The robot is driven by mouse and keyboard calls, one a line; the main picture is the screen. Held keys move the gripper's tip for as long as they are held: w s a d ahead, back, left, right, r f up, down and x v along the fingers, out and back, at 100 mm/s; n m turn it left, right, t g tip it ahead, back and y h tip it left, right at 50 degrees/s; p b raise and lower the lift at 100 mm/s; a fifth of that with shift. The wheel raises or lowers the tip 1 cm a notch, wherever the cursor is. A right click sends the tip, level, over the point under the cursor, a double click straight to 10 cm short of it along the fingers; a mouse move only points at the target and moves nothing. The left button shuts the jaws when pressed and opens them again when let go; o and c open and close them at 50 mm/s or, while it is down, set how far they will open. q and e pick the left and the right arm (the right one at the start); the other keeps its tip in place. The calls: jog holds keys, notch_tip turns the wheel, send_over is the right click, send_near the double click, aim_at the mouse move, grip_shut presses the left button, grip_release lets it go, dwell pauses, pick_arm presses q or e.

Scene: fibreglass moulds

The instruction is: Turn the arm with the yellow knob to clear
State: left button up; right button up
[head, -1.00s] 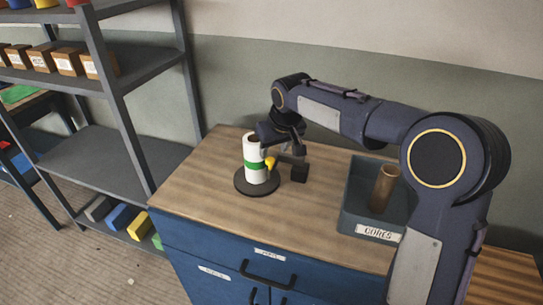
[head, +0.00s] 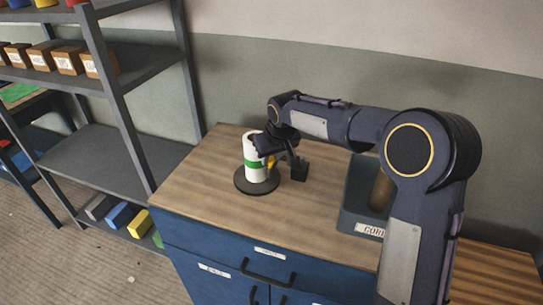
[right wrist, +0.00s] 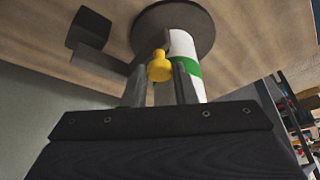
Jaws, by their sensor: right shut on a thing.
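A white roll with a green band (head: 256,163) stands upright on a round dark base (head: 243,185) on the wooden top. The yellow knob (head: 272,161) shows beside the roll, partly covered by my right gripper (head: 270,152). In the right wrist view the yellow knob (right wrist: 159,66) sits between the fingers of my right gripper (right wrist: 160,82), which is shut on it. The grey arm (right wrist: 108,56) runs from the knob to a dark block (right wrist: 88,30); the roll is just behind the knob. The dark block (head: 299,172) stands right of the base. My left gripper is out of view.
A grey bin labelled "CORES" (head: 362,226) with a brown tube (head: 381,190) stands on the top at right, partly behind my right arm. A grey shelf rack (head: 95,160) stands at left. The front left of the wooden top is clear.

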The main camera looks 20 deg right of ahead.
jog(key=shift+s+d, duration=0.1)
jog(key=shift+s, duration=0.05)
grip_shut()
jog(key=s+d+n+g+y, duration=0.2)
jog(key=s+d+n, duration=0.4)
jog(key=n, duration=0.5)
jog(key=shift+s+d+g+y, duration=0.35)
jog(key=shift+d+g+y, duration=0.05)
jog(key=shift+y, duration=0.2)
jog(key=o, duration=1)
grip_release()
jog(key=v, duration=0.8)
